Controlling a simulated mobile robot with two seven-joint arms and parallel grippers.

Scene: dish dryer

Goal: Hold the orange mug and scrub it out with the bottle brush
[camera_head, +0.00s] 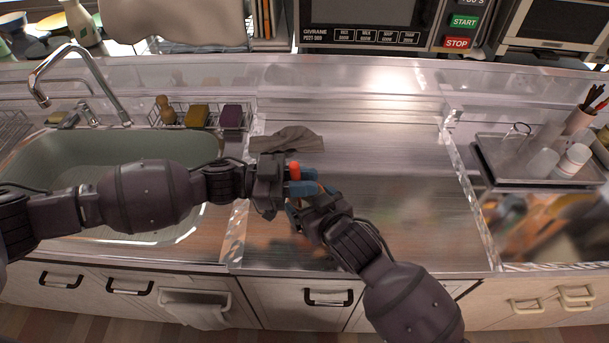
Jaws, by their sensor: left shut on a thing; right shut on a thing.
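My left gripper (303,181) reaches in from the left over the steel counter, its blue fingers shut around a narrow red-orange piece (295,171), which looks like the end of the bottle brush's handle. My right gripper (297,207) comes from the lower right and meets the left one closely. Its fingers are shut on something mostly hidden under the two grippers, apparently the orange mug. An orange blur shows on the shiny counter below. The brush head is hidden, so I cannot tell whether it is inside the mug.
The sink (140,150) and its faucet (85,75) are at the left. A grey cloth (286,140) lies just behind my grippers. A rack with sponges (197,115) stands behind the sink; a tray (487,150) with glasses is at right.

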